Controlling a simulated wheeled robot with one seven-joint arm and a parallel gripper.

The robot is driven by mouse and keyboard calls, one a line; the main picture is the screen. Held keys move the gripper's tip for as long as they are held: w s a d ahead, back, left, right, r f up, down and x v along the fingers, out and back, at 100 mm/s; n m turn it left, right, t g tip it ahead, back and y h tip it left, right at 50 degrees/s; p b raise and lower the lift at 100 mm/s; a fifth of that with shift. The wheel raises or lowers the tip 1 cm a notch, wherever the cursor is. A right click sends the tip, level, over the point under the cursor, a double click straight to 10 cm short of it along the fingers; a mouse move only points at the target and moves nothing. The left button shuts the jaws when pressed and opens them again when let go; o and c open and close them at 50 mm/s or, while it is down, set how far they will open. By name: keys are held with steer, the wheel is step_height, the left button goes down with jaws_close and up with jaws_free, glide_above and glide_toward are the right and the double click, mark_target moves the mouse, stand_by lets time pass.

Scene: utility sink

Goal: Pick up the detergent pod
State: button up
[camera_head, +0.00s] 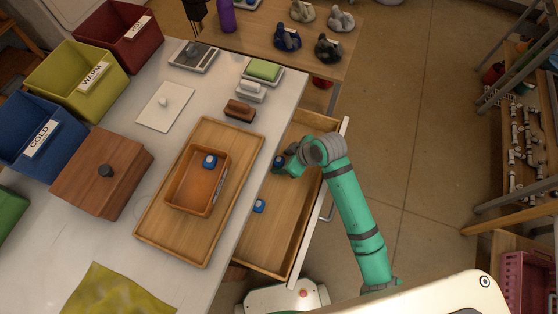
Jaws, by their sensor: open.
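Three small blue pods with pale tops show in the head view. One detergent pod (278,161) is in the open wooden drawer (262,240), right at my gripper (284,165). A second pod (259,206) lies lower in the same drawer, apart from my gripper. A third pod (210,161) sits in the small orange-brown tray (183,203) on the counter. My gripper is open over the drawer's upper part. Its fingers are small and partly hidden by my green arm, so I cannot tell whether they touch the nearest pod.
The small tray stands on a larger wooden tray (165,247) on the white counter. Brushes (240,109), a green sponge (263,70), a wooden box (102,170) and labelled bins (77,80) stand around it. The drawer's front wall (316,203) rises beside my arm.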

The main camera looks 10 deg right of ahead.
steer(key=shift+w+a+f, duration=0.1)
steer(key=shift+f, duration=0.25)
steer(key=c, duration=1.1)
steer(key=shift+r, duration=0.15)
